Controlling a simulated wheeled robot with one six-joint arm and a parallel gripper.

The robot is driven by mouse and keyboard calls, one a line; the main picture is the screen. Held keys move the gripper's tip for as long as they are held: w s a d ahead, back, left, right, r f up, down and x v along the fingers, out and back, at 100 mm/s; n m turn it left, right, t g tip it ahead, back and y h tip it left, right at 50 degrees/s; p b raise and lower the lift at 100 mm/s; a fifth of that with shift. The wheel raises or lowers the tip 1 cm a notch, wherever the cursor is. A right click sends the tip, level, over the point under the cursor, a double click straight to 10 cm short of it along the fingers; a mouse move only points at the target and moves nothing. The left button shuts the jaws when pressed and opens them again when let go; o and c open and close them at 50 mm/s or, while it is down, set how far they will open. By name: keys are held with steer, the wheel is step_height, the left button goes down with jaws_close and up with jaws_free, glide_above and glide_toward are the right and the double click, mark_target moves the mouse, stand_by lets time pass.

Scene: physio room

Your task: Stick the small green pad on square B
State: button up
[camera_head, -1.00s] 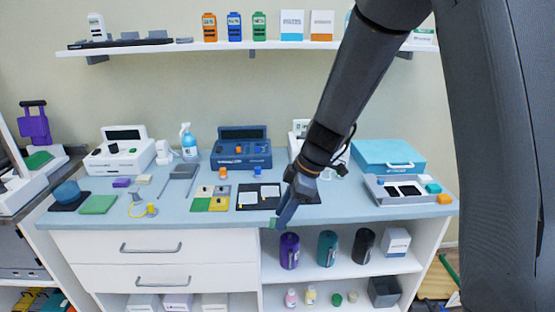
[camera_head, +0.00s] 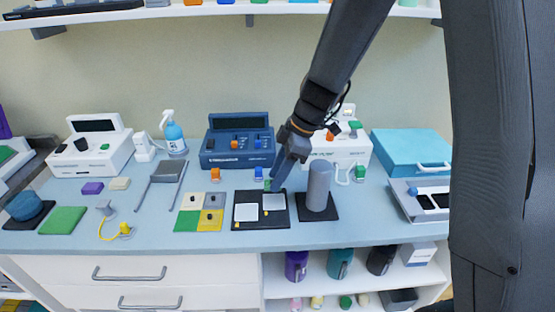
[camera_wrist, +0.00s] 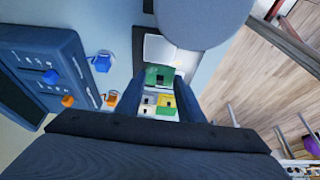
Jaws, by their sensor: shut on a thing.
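The small green pad (camera_head: 267,184) is held at the tips of my gripper (camera_head: 273,186), above the back of a black board (camera_head: 262,223). It also shows between the two fingers in the wrist view (camera_wrist: 158,75). The board carries two white squares, a left one (camera_head: 246,212) and a right one (camera_head: 273,202); the right one is closer to my fingertips. A white square (camera_wrist: 158,48) shows just beyond the pad in the wrist view. I cannot read any letter, so I cannot tell which square is B. The height of the pad over the board is unclear.
A grey upright cylinder (camera_head: 319,183) on a dark base stands close right of my gripper. A blue device (camera_head: 236,150) stands behind. A four-coloured tile set (camera_head: 211,221) lies left of the board. Small orange (camera_head: 215,174) and blue (camera_head: 258,173) pieces lie behind the board.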

mark_target(274, 202)
steer(key=shift+w+a+f, duration=0.1)
steer(key=shift+w, duration=0.2)
steer(key=shift+d+f+b, duration=0.2)
steer(key=shift+f+b, duration=0.2)
steer(key=shift+f, duration=0.25)
steer(key=shift+f+b, duration=1.1)
steer(key=shift+f, duration=1.05)
steer(key=shift+b, duration=0.75)
steer(key=shift+f+b, duration=0.5)
steer(key=shift+b, duration=0.2)
steer(key=shift+d+f+b, duration=0.1)
steer(key=shift+f+b, duration=0.05)
steer(key=shift+b, duration=0.5)
stand_by(2.8)
